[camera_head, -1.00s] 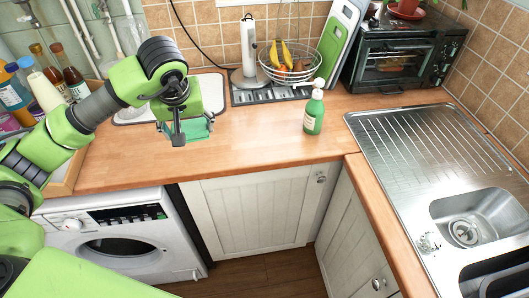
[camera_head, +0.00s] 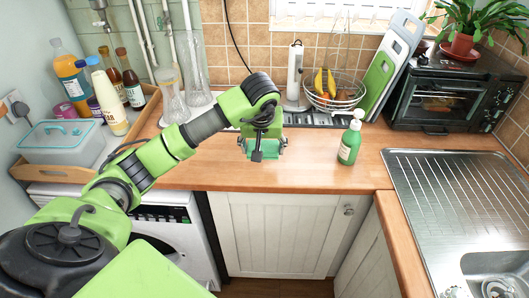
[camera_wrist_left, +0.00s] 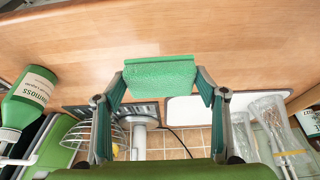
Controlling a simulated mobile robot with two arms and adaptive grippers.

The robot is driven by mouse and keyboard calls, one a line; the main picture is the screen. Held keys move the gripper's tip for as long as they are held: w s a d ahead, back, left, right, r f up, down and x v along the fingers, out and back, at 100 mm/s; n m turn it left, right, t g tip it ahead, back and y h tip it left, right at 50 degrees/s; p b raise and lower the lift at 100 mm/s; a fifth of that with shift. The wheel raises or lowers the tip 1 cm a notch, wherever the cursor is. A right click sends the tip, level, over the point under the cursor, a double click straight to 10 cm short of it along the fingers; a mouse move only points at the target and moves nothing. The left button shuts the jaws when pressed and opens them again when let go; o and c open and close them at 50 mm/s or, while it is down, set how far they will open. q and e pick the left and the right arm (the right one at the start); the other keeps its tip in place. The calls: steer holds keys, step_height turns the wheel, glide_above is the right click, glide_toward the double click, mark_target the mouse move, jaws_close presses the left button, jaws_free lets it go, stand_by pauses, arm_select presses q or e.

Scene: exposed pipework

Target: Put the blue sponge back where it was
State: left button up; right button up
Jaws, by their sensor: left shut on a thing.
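My left gripper (camera_head: 262,152) is shut on a sponge and holds it over the wooden counter (camera_head: 210,165), in front of the paper-roll stand. The sponge (camera_wrist_left: 160,75) looks green-teal rather than blue. In the left wrist view it sits flat between the two fingertips (camera_wrist_left: 160,80), touched from both sides. In the head view my gripper hides most of it, and I cannot tell how high above the counter it is. No other sponge is in view. My right gripper is not in view.
The fruit basket (camera_head: 335,95) and paper-roll stand (camera_head: 295,75) are behind. Glass vases (camera_head: 170,92) and a wooden tray (camera_head: 50,173) with bottles and a grey box (camera_head: 60,142) are left. Clear counter lies around the gripper.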

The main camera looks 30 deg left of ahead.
mark_target(264, 165)
arm_select(q)
steer(key=shift+w+a+f, duration=0.2)
steer(key=shift+w+f, duration=0.25)
steer(key=shift+f, duration=0.15)
steer(key=shift+w+a+f, duration=0.2)
steer(key=shift+w+f, duration=0.2)
steer(key=shift+f, duration=0.15)
step_height(264, 165, down, 3)
steer(key=shift+w+r+p, duration=0.1)
steer(key=shift+p, duration=1.05)
steer(key=shift+f, duration=0.25)
steer(key=shift+a, duration=0.1)
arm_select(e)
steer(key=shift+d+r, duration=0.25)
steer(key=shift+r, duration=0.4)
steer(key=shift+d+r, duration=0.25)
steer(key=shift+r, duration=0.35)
arm_select(q)
steer(key=shift+f, duration=0.1)
steer(key=shift+f+b, duration=0.15)
steer(key=shift+b, duration=0.15)
steer(key=o, duration=1.1)
steer(key=shift+c, duration=0.2)
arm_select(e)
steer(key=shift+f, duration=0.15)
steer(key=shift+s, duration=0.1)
